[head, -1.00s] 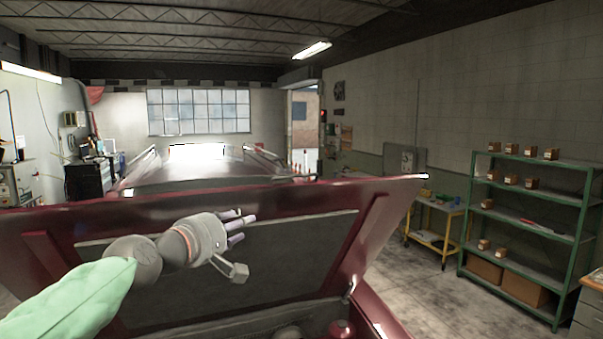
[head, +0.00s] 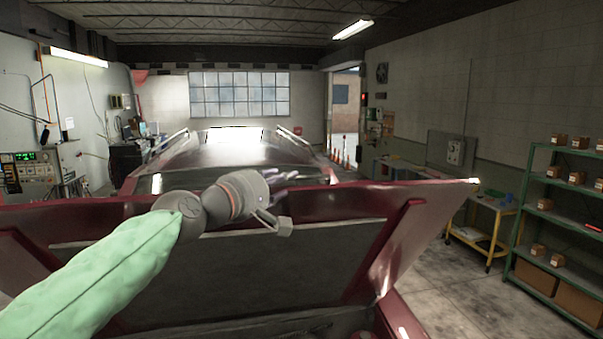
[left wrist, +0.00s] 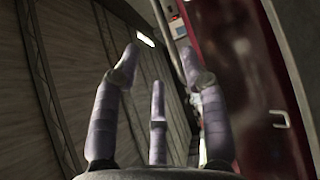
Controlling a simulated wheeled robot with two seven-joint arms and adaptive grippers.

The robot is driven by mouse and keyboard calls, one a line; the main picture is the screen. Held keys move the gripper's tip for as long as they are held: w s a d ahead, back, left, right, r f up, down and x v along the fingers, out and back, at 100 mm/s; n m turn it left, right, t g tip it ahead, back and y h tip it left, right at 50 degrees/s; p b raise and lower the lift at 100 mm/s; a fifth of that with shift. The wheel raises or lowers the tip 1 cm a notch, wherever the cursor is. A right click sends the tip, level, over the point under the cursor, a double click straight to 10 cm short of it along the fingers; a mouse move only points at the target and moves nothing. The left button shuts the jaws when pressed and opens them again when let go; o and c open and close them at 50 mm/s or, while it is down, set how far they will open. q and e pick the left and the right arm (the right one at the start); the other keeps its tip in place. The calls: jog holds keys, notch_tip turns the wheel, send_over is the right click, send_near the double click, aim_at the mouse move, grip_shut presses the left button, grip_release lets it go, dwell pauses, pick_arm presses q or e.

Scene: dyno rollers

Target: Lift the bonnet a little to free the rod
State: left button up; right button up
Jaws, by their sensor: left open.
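The dark red bonnet (head: 415,235) stands raised in the head view, its grey-lined underside facing me. My left gripper (head: 303,177) is open at the height of the bonnet's upper edge, in front of it from here. I cannot tell whether it touches. In the left wrist view the open fingers (left wrist: 158,60) hold nothing, and a dark red panel (left wrist: 240,90) lies to their right. I cannot make out the rod with certainty in either view. My right gripper is not in view.
The red car body (head: 235,160) extends behind the bonnet. A green shelf (head: 540,220) with small boxes and a yellow-legged bench (head: 480,235) stand at the right. The concrete floor (head: 455,290) between car and shelf is clear. Electrical equipment (head: 35,170) lines the left wall.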

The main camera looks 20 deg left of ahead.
aim_at(299, 177)
pick_arm(q)
jog(key=w, duration=0.5)
jog(key=w+d+f, duration=0.1)
jog(key=w, duration=0.2)
jog(key=shift+p, duration=0.4)
jog(key=shift+w+d+r, duration=0.1)
jog(key=shift+r, duration=0.1)
jog(key=shift+w+f, duration=0.15)
jog(key=shift+w, duration=0.3)
jog(key=shift+s, duration=0.25)
grip_shut()
